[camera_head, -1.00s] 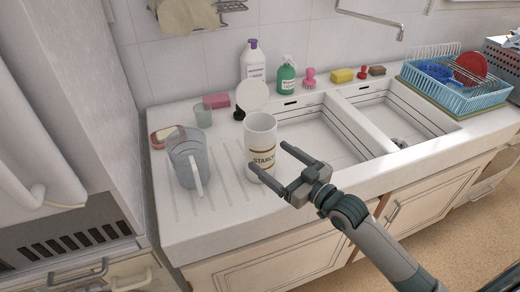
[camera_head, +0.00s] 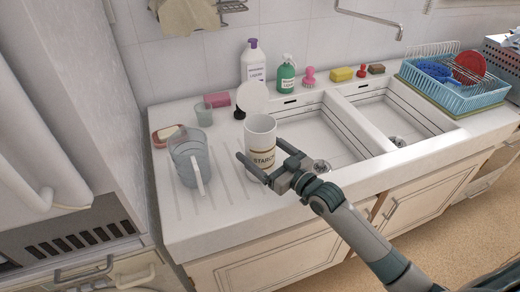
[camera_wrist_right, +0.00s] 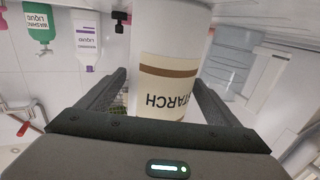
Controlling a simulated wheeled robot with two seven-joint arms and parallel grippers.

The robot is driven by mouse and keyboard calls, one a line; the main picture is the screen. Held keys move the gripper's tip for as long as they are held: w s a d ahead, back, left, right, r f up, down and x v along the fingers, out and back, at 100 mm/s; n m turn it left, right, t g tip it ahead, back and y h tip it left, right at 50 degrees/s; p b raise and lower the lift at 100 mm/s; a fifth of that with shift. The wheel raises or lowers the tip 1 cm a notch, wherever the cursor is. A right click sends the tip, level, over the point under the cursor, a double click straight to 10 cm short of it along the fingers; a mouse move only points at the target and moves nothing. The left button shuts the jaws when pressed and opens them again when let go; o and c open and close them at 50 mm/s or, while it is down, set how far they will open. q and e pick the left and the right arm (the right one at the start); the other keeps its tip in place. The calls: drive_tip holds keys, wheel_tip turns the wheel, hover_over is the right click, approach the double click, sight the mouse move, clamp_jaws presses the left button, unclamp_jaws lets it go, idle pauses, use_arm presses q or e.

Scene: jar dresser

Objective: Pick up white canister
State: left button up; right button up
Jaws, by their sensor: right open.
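The white canister (camera_head: 260,134), with a brown-banded label reading STARCH, stands upright and open-topped on the drainboard left of the sinks. My right gripper (camera_head: 258,160) is open, with its fingers on either side of the canister's lower part. In the right wrist view the canister (camera_wrist_right: 168,85) sits between the two spread fingers (camera_wrist_right: 160,100). I cannot tell whether either finger touches it. My left gripper is not in view.
A clear pitcher (camera_head: 186,160) stands close left of the canister. A glass (camera_head: 204,115), a soap dish (camera_head: 168,135) and a round white object (camera_head: 253,97) are behind. The sink basin (camera_head: 325,135) is at right.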

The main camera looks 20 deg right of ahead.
drive_tip(key=shift+w+a+f, duration=0.1)
drive_tip(key=shift+w, duration=0.05)
idle(0.3)
drive_tip(key=c, duration=1.5)
drive_tip(key=shift+r, duration=0.2)
drive_tip(key=shift+c, duration=1.4)
drive_tip(key=shift+r, duration=0.1)
